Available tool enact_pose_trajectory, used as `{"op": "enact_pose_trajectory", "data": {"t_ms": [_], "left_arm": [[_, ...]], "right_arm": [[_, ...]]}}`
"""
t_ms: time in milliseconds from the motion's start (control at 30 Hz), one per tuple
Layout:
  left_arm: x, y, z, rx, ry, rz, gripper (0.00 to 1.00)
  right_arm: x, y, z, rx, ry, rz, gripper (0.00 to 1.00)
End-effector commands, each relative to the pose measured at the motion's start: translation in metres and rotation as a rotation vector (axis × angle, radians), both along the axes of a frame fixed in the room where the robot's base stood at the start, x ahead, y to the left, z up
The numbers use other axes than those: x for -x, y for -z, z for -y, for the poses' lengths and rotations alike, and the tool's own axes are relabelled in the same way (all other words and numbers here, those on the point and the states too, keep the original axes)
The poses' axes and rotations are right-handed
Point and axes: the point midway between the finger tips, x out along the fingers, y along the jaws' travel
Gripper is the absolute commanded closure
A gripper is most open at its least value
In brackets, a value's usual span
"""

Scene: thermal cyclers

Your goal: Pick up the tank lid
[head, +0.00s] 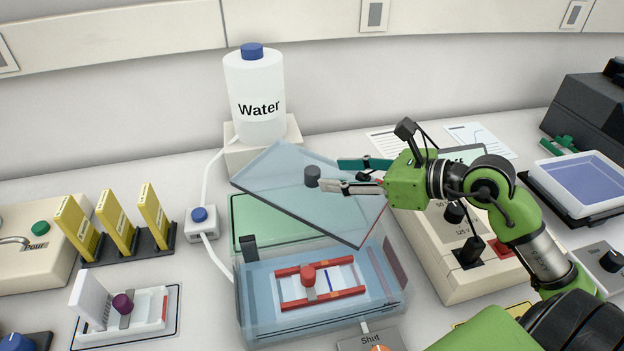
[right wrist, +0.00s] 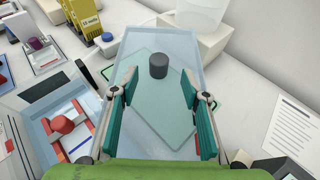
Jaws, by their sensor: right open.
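The tank lid (head: 285,200) is a clear bluish plate with a dark grey round knob (head: 312,176). It sits askew behind and partly over the open-topped tank (head: 245,315); what supports it is unclear. My right gripper (head: 331,175) comes in from the right, open and empty, with its fingertips just right of the knob. In the right wrist view the lid (right wrist: 180,50) spreads under my gripper (right wrist: 160,76), and the knob (right wrist: 158,66) stands between the teal finger pads near their tips, apart from both. My left gripper is not in view.
A red-framed gel tray (head: 350,292) sits inside the tank. A water bottle (head: 255,90) stands on a block behind the lid. A power supply (head: 440,245) stands under my right arm. A green-edged pad (head: 245,215) lies beneath the lid.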

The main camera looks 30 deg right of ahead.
Motion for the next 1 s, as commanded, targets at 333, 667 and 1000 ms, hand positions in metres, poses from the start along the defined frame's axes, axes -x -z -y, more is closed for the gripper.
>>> {"op": "enact_pose_trajectory", "data": {"t_ms": [333,667,1000], "left_arm": [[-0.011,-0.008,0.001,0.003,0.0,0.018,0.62],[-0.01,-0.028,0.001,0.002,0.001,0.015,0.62],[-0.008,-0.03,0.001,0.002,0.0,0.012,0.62]], "right_arm": [[-0.017,0.006,-0.01,0.0,0.0,0.001,0.58],[-0.047,0.012,-0.028,-0.003,0.0,0.001,0.58],[-0.058,0.02,-0.035,0.0,0.0,0.001,0.58]]}}
